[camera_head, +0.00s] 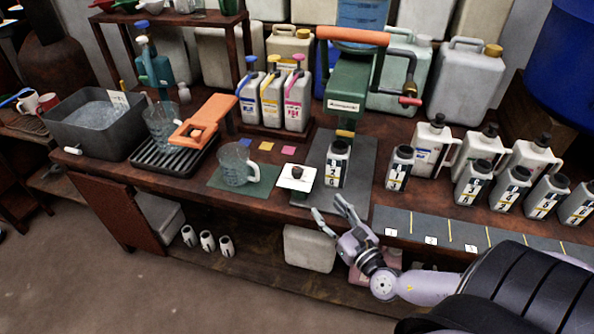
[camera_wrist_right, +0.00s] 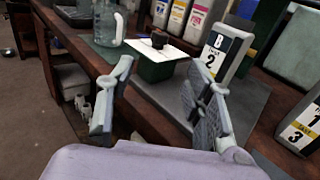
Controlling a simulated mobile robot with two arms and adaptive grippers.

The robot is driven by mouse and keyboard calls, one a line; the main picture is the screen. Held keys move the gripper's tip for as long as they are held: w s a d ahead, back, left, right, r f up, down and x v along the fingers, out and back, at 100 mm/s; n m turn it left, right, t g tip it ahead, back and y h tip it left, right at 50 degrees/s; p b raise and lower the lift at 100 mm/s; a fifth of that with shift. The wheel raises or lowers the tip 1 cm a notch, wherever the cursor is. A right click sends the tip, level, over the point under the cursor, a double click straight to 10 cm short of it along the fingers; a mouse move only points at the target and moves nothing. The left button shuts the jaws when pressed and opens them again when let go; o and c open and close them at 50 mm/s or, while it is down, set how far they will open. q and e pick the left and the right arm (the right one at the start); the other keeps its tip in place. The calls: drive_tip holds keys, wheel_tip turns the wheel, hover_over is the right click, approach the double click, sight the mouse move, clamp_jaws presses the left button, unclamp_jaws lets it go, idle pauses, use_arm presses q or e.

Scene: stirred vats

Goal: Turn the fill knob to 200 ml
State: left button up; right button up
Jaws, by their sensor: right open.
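The dark fill knob (camera_head: 297,171) stands on a white dial plate (camera_head: 296,184) near the front edge of the bench. In the right wrist view the knob (camera_wrist_right: 158,39) sits on the white plate (camera_wrist_right: 160,52) atop a dark green block. The scale marks are too small to read. My right gripper (camera_head: 328,208) is open and empty, in front of the bench edge, apart from the knob and to its lower right. In the right wrist view its two fingers (camera_wrist_right: 163,100) are spread, with the knob beyond them. My left gripper is not in view.
A clear jug (camera_head: 236,164) stands left of the knob on a green mat. A labelled bottle (camera_head: 337,165) stands close to its right, under the green press (camera_head: 346,95). Several more bottles fill the right side. The bench edge lies between gripper and knob.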

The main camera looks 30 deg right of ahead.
sight(300, 174)
drive_tip(key=w, duration=0.5)
drive_tip(key=w+d, duration=0.1)
drive_tip(key=w, duration=0.5)
drive_tip(key=w+p, duration=0.1)
drive_tip(key=w, duration=0.5)
drive_tip(key=shift+d, duration=0.15)
drive_tip(key=shift+c, duration=0.3)
clamp_jaws()
